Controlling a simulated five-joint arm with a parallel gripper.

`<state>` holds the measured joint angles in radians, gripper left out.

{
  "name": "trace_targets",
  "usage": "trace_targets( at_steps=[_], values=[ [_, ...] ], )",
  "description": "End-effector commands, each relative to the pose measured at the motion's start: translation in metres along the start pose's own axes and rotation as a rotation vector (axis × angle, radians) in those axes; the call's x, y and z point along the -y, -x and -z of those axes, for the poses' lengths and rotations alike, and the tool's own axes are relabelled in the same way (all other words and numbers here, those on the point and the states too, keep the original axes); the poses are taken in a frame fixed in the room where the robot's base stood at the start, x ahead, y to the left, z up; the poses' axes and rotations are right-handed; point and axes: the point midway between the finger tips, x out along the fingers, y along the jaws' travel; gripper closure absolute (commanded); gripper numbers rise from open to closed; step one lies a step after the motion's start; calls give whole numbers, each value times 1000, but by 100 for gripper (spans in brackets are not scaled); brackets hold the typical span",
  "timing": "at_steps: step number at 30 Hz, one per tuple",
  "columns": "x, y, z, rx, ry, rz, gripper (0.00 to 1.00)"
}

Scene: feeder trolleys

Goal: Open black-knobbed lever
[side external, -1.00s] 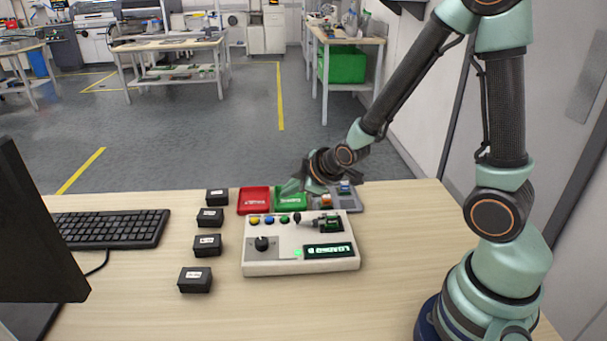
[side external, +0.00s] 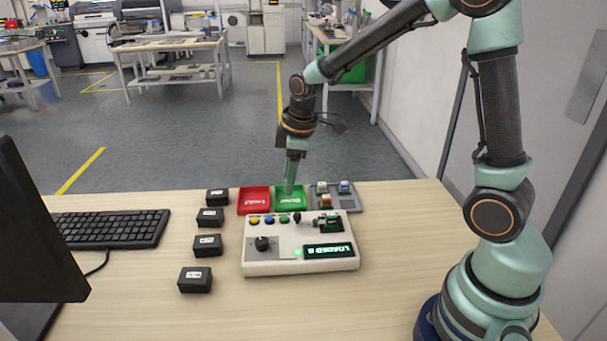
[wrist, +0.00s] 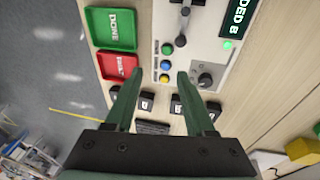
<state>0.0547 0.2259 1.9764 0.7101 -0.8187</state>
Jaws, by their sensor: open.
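A white console (side external: 255,268) stands on the table. The knob also shows in the wrist view (wrist: 180,41). My gripper (side external: 290,190) points down above the green tray, behind the console and slightly left of the knob. In the wrist view my gripper (wrist: 162,74) has its fingers spread, with nothing between them. The knob is apart from both fingers.
The red tray (side external: 254,200), green tray (side external: 303,208) and grey tray (side external: 353,203) with small blocks stand behind the console. Several black boxes (side external: 207,245) line its left. A dial (side external: 262,243) and lit display (side external: 328,251) are on its front.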

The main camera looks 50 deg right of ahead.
Motion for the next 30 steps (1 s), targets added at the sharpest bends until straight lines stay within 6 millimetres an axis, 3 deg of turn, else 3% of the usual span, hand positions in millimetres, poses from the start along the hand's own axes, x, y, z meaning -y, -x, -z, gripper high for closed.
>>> trace_targets(
  at_steps=[6,13,17,30],
  values=[
    [4,33,-5,116,11,125,45],
    [9,40,-9,158,14,171,45],
    [12,25,-12,159,14,172,45],
    [25,-52,-24,159,14,172,45]
  ],
)
